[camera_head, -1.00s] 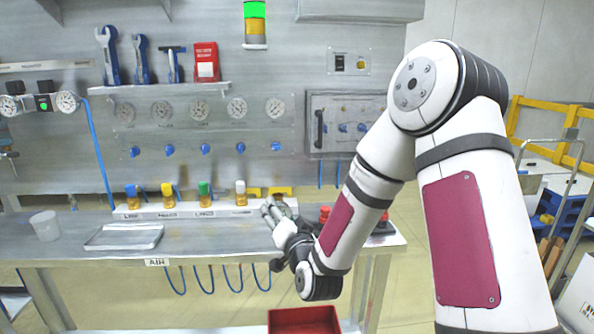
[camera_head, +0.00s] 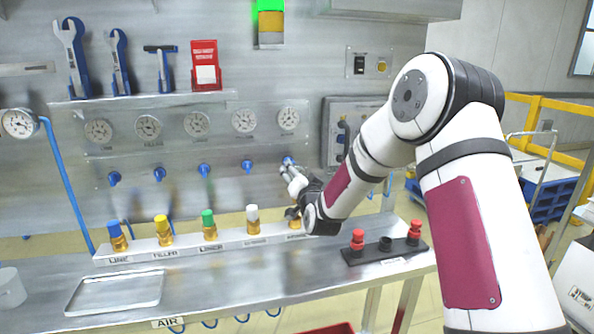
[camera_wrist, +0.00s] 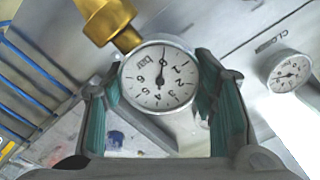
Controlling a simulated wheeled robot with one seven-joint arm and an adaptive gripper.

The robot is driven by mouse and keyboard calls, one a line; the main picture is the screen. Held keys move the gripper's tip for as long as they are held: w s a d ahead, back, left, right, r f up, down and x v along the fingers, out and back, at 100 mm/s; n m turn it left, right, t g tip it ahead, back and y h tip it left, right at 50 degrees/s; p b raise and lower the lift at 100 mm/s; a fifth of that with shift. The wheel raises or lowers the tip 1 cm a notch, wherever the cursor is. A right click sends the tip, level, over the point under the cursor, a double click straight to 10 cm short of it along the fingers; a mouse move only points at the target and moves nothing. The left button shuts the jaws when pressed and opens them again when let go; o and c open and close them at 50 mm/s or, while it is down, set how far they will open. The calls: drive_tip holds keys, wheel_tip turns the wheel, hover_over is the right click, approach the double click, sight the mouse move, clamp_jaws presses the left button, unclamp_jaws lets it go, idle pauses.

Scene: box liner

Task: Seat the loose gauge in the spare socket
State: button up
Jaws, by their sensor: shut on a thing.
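The gauge (camera_wrist: 160,78) is a round white dial marked "bar". It sits between the green finger pads of my gripper (camera_wrist: 163,112) in the wrist view, shut on it. A brass fitting (camera_wrist: 103,20) adjoins its upper-left rim; I cannot tell whether the two are joined. In the head view, my gripper (camera_head: 291,178) is just in front of the panel, near the rightmost blue valve and above the right end of the white rail (camera_head: 182,247). A fifth, uncapped brass fitting (camera_head: 295,223) shows partly there beneath the gripper. No spare label is readable.
Brass fittings with blue, yellow, green and white caps (camera_head: 252,219) line the rail. Panel gauges (camera_head: 243,120) and blue valves (camera_head: 204,170) are behind. A black holder (camera_head: 385,255) with two red-topped pieces stands at right.

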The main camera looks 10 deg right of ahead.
drive_tip(key=shift+w, duration=0.2)
drive_tip(key=shift+w+f+b, duration=0.1)
drive_tip(key=shift+f+b, duration=0.3)
drive_tip(key=shift+f, duration=0.5)
drive_tip(key=shift+f+b, duration=1.15)
drive_tip(key=shift+f, duration=1.3)
drive_tip(key=shift+f+b, duration=0.5)
drive_tip(key=shift+f, duration=0.4)
drive_tip(key=shift+s+f, duration=0.2)
drive_tip(key=shift+f, duration=0.4)
drive_tip(key=o, duration=1.4)
drive_tip(key=shift+o, duration=0.2)
drive_tip(key=shift+r, duration=0.1)
